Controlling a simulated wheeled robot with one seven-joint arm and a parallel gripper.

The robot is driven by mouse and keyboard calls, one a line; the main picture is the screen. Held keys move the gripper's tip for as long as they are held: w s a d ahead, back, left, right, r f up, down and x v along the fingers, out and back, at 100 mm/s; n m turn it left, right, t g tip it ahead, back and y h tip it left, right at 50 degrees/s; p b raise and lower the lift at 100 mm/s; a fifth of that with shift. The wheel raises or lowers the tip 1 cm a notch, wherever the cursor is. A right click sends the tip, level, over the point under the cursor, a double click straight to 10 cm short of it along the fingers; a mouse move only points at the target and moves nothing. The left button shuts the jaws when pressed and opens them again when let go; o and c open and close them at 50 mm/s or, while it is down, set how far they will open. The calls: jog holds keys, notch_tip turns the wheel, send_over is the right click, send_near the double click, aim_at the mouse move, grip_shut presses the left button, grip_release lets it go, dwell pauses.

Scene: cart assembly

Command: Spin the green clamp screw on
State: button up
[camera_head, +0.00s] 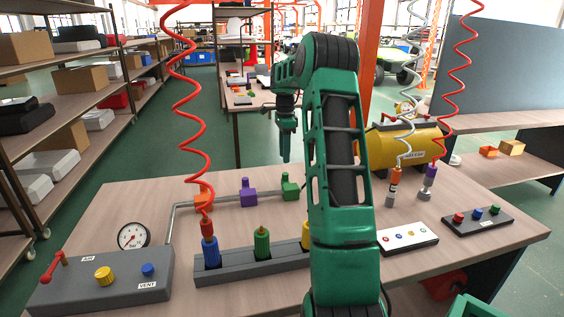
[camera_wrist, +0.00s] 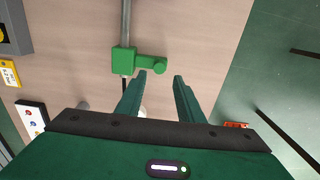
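The green clamp (camera_head: 290,188) stands at the right end of the row of clamps on the table. My gripper (camera_head: 286,157) points down above the green clamp. In the wrist view my gripper (camera_wrist: 160,76) is open and empty; the knob appears between and just beyond the fingertips. The height gap is hard to judge.
A purple clamp (camera_head: 248,193) and an orange clamp (camera_head: 203,197) stand left along the grey pipe (camera_head: 177,208). A yellow air tank (camera_head: 405,147) stands to the right. A grey tray (camera_head: 277,262) with colored plugs and a valve box (camera_head: 105,280) are nearer. Red hoses hang above.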

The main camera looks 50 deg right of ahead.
aim_at(284, 174)
jog(key=shift+s+d+f, duration=0.1)
jog(key=shift+d+f, duration=0.1)
jog(key=shift+f, duration=0.3)
notch_tip(284, 174, down, 7)
jog(key=shift+f, duration=0.35)
jog(key=shift+c, duration=1.2)
grip_shut()
jog(key=m, duration=0.6)
jog(key=shift+r, duration=0.15)
jog(key=m, duration=0.7)
jog(key=shift+w, duration=0.2)
jog(key=m, duration=0.7)
jog(key=shift+m, duration=0.3)
jog(key=m, duration=0.3)
jog(key=shift+m, duration=1.8)
